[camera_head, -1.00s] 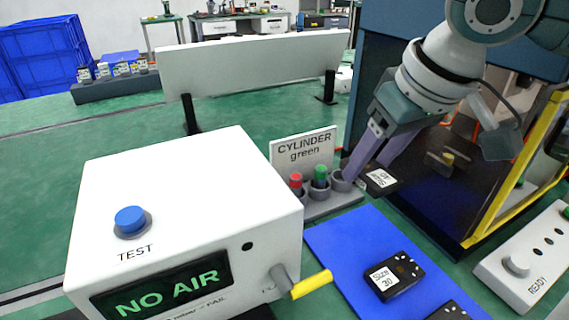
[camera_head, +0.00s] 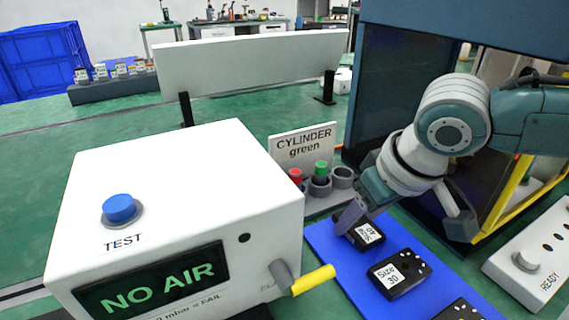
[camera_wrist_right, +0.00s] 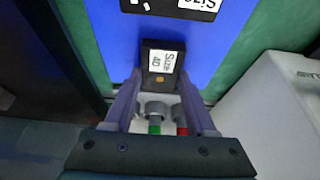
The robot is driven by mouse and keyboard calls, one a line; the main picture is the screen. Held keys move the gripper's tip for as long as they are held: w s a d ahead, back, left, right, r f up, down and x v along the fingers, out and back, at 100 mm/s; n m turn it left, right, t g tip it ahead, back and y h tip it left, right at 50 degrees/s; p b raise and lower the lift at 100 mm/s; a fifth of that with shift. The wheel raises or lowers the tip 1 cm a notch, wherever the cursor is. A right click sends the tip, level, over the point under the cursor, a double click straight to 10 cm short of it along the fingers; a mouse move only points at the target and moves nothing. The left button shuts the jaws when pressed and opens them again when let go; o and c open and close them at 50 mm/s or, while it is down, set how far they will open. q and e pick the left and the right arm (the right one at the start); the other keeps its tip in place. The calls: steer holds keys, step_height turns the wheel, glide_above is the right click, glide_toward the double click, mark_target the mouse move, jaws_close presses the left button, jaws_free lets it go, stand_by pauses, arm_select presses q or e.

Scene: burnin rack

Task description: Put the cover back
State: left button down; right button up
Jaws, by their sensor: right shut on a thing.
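A black block labelled "Size 40" (camera_head: 368,235) is at the far end of the blue mat (camera_head: 325,238). My right gripper (camera_head: 350,218) is shut on it. In the right wrist view the same block (camera_wrist_right: 160,57) sits between my right fingertips (camera_wrist_right: 160,80). I cannot tell whether it touches the mat. A similar black block labelled "Size 30" (camera_head: 399,274) lies nearer on the mat, and part of another (camera_head: 460,310) shows at the bottom edge. I cannot tell which thing is the cover. My left gripper is not in view.
A white test box (camera_head: 165,190) with a blue button and yellow-handled lever stands left. Its screen reads "NO AIR". Behind the mat is a rack with red and green cylinders (camera_head: 320,170) and an empty holder. A white READY panel (camera_head: 535,262) stands right, near a dark cabinet.

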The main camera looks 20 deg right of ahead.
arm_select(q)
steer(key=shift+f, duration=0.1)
arm_select(e)
steer(key=shift+f, duration=0.15)
steer(key=o, duration=0.9)
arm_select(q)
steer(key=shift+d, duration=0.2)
arm_select(e)
steer(key=o, duration=0.4)
steer(key=shift+d, duration=0.1)
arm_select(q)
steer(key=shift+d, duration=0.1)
arm_select(e)
steer(key=shift+o, duration=0.2)
steer(key=p+v, duration=0.4)
steer(key=v, duration=0.8)
steer(key=s+a+f+n+y, duration=0.25)
steer(key=s+a, duration=0.45)
steer(key=a, duration=0.4)
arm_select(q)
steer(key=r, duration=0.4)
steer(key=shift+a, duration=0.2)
arm_select(e)
steer(key=s+d+f+m+g+h, duration=0.1)
steer(key=s+d, duration=0.3)
steer(key=s, duration=0.5)
steer(key=shift+s+f+h, duration=0.15)
steer(key=shift+h, duration=0.7)
